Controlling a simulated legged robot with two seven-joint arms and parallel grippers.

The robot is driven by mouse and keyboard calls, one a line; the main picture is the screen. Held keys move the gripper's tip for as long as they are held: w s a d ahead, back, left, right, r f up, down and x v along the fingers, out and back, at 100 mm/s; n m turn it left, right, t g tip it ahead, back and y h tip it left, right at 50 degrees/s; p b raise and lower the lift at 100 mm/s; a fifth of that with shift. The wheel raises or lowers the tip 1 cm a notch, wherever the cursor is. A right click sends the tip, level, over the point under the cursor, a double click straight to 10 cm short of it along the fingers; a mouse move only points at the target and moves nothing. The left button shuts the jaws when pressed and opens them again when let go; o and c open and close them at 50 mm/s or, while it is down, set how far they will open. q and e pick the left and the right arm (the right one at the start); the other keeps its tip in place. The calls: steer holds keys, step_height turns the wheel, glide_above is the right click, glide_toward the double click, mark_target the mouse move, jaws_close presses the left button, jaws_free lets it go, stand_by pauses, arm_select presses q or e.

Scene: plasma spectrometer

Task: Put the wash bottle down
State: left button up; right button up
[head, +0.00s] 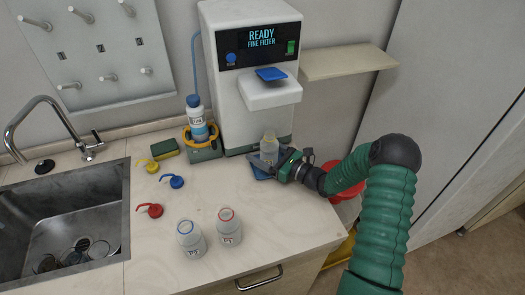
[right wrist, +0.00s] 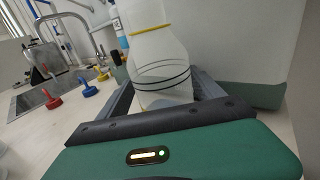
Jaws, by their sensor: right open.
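A translucent wash bottle with a yellow neck ring (head: 269,145) stands upright, without a cap, on a blue pad (head: 259,173) in front of the white machine. In the right wrist view the bottle (right wrist: 158,60) shows large, with dark lines around its body. My right gripper (head: 267,163) is open, with its fingers on either side of the bottle's lower part. The bottle's base is partly hidden by the gripper. Two more open bottles stand at the front of the counter, one blue-ringed (head: 191,241) and one red-ringed (head: 229,229). My left gripper is not in view.
The machine (head: 228,85) reads "READY FINE FILTER". Left of it, a labelled bottle (head: 196,117) stands in a yellow-handled holder. Yellow, blue and red spouted caps (head: 177,182) and a sponge (head: 164,149) lie near the sink (head: 70,215). A red bin (head: 345,184) is beyond the counter's right edge.

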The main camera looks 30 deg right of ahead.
steer(key=shift+s+d+r, duration=0.2)
steer(key=shift+d, duration=0.05)
steer(key=v, duration=0.3)
steer(key=d+v, duration=0.1)
steer(key=v, duration=0.2)
steer(key=shift+d+f, duration=0.1)
steer(key=shift+f, duration=0.1)
steer(key=v, duration=0.4)
steer(key=shift+s+r, duration=0.1)
steer(key=shift+s, duration=0.35)
steer(key=shift+s+a, duration=0.25)
steer(key=shift+s, duration=0.05)
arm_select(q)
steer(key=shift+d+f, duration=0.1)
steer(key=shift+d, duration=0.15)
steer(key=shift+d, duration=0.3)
arm_select(e)
steer(key=shift+d, duration=0.3)
